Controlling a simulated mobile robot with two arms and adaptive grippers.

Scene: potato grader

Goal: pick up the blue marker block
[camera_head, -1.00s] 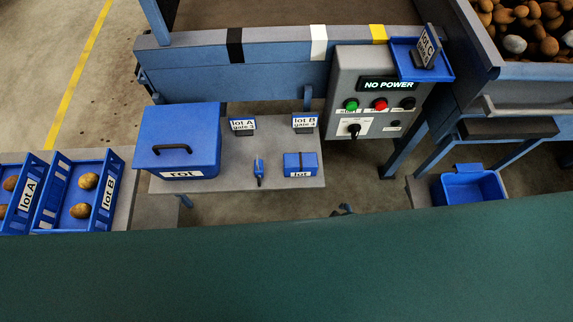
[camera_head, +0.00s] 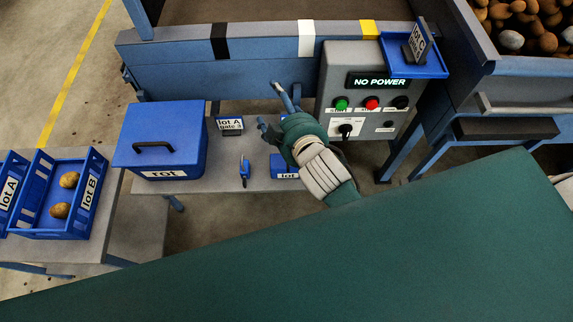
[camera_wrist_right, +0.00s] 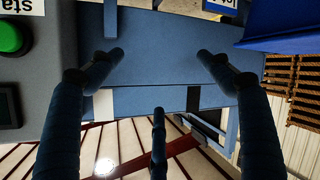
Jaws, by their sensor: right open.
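Several blue pieces could be the marker block, and I cannot tell which one is meant. A small upright blue piece (camera_head: 245,172) stands on the grey bench. A blue block with a "lot" label (camera_head: 284,173) is to its right, partly hidden by my right arm. A "lot A gate 3" sign block (camera_head: 230,125) stands behind them. A "lot C" block (camera_head: 417,40) sits in the blue tray on the control box. My right gripper (camera_head: 269,104) is open and empty above the bench's back. Its spread fingers also show in the right wrist view (camera_wrist_right: 160,62). My left gripper is out of view.
A blue "rot" box (camera_head: 185,125) stands left on the bench. The control box (camera_head: 350,75), showing "NO POWER", is right of my gripper. A striped blue beam (camera_head: 260,75) runs behind. Potato crates (camera_head: 85,215) stand far left. A green surface (camera_head: 330,260) fills the foreground.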

